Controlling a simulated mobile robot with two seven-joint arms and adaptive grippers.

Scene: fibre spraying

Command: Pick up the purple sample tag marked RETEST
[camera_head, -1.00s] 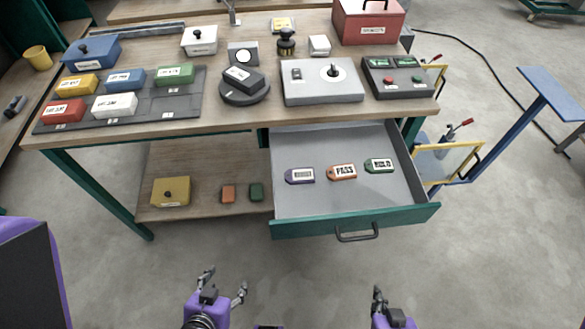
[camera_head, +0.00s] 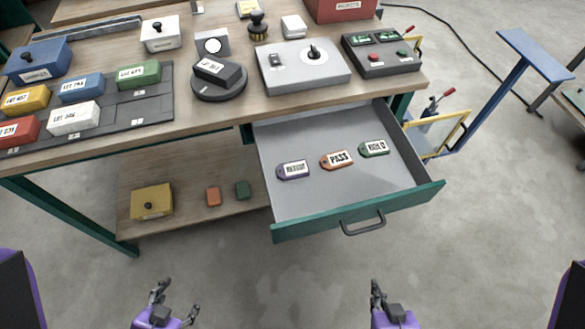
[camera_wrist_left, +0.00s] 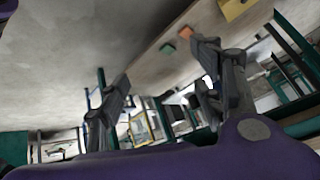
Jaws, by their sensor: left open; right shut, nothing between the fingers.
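The purple sample tag (camera_head: 293,169) lies flat in the open drawer (camera_head: 300,205), left of the other tags. Its white label carries dark print that is too small to read surely. An orange PASS tag (camera_head: 337,159) and a green HOLD tag (camera_head: 374,148) lie to its right. My left gripper (camera_head: 178,300) is open and empty, low in the head view, in front of the table and left of the drawer. Its spread fingers also show in the left wrist view (camera_wrist_left: 160,95). My right gripper (camera_head: 378,292) is shut and empty, in front of the drawer and below its handle.
The green drawer front with its dark handle (camera_head: 363,226) juts towards me. The worktop (camera_head: 215,121) above carries lot boxes, a round stand (camera_head: 219,88) and a grey device (camera_head: 302,69). A lower shelf (camera_head: 180,218) holds a yellow box (camera_head: 151,202). Floor in front is clear.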

